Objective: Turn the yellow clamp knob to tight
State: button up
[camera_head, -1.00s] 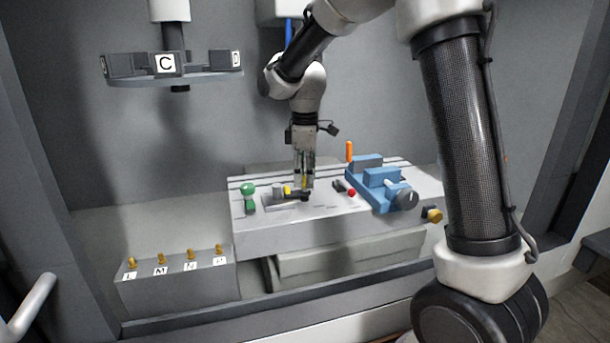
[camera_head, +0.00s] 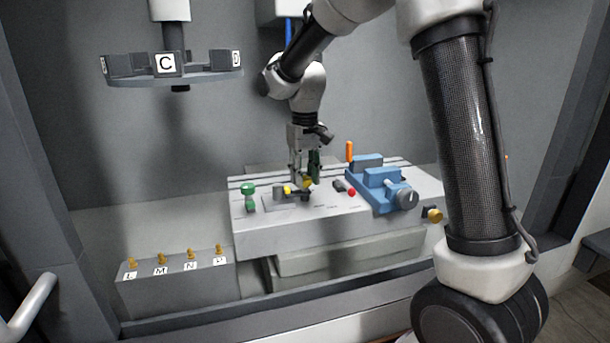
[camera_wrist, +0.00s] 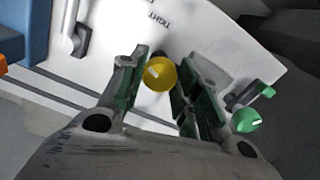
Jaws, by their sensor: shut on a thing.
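The yellow clamp knob (camera_wrist: 160,74) is round, with a short pale mark on its top, and sits between my two fingers in the wrist view. The mark leans toward the upper left there. In the head view the knob (camera_head: 308,183) is partly hidden behind my fingers, on the grey bench top. My gripper (camera_head: 305,181) points down and is shut on the knob, with green-lined fingers on either side. The printed word TIGHT (camera_wrist: 152,21) lies on the pale surface beyond the knob in the wrist view, upside down.
A blue vise (camera_head: 380,180) stands right of the knob, with a red button (camera_head: 351,192) nearby. A green knob (camera_head: 249,190) and a smaller yellow piece (camera_head: 287,190) are to the left. A block with lettered brass pegs (camera_head: 180,285) stands front left.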

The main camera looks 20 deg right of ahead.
aim_at(305, 178)
jog(key=m, duration=0.4)
jog(key=shift+m, duration=1.8)
jog(key=o, duration=1)
jog(key=shift+o, duration=0.2)
notch_tip(305, 178, up, 12)
